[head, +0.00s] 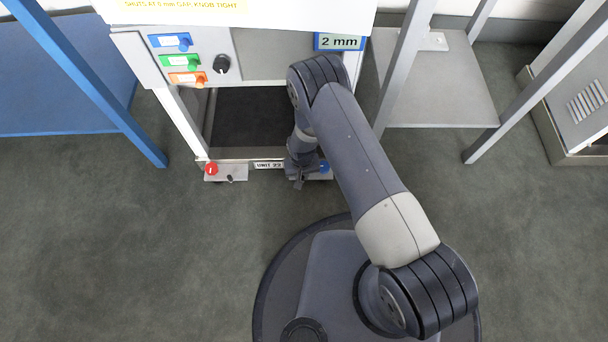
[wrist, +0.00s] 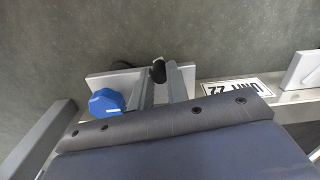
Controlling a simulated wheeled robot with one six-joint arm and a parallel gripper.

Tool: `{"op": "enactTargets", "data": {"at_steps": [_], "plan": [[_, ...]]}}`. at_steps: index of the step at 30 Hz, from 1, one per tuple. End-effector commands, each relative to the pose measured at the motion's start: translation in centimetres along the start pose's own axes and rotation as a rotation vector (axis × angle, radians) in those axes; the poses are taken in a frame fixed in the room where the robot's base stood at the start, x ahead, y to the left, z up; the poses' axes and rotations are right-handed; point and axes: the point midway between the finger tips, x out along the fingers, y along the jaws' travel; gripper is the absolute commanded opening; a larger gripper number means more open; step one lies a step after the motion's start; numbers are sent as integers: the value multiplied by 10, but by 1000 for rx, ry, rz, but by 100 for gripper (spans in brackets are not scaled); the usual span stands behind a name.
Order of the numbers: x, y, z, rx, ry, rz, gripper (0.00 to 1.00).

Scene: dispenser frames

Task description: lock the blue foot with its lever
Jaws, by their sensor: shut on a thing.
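The blue foot (head: 324,167) is at the bottom right corner of the unit, partly behind my gripper (head: 298,182). In the wrist view the blue foot's knob (wrist: 106,103) shows left of my gripper's fingers (wrist: 160,82), on a pale plate (wrist: 105,80). A dark lever (wrist: 158,70) with a rounded end sits between the two fingertips, and my gripper is shut on it. The lever's lower part is hidden by the fingers, and in the head view the gripper covers it.
The red foot (head: 211,168) with its own small dark lever (head: 230,179) is at the unit's left corner. A "UNIT 22" label (wrist: 238,90) is on the bottom rail. A blue table (head: 60,90) and a grey shelf (head: 435,85) flank the unit. The floor in front is clear.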

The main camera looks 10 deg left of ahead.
Motion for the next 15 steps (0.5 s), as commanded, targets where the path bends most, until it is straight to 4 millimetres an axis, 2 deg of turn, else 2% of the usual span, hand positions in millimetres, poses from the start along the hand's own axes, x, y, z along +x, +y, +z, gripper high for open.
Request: {"op": "enactTargets", "data": {"at_steps": [15], "plan": [[2, -27, -4, 478, 3, -2, 0]]}}
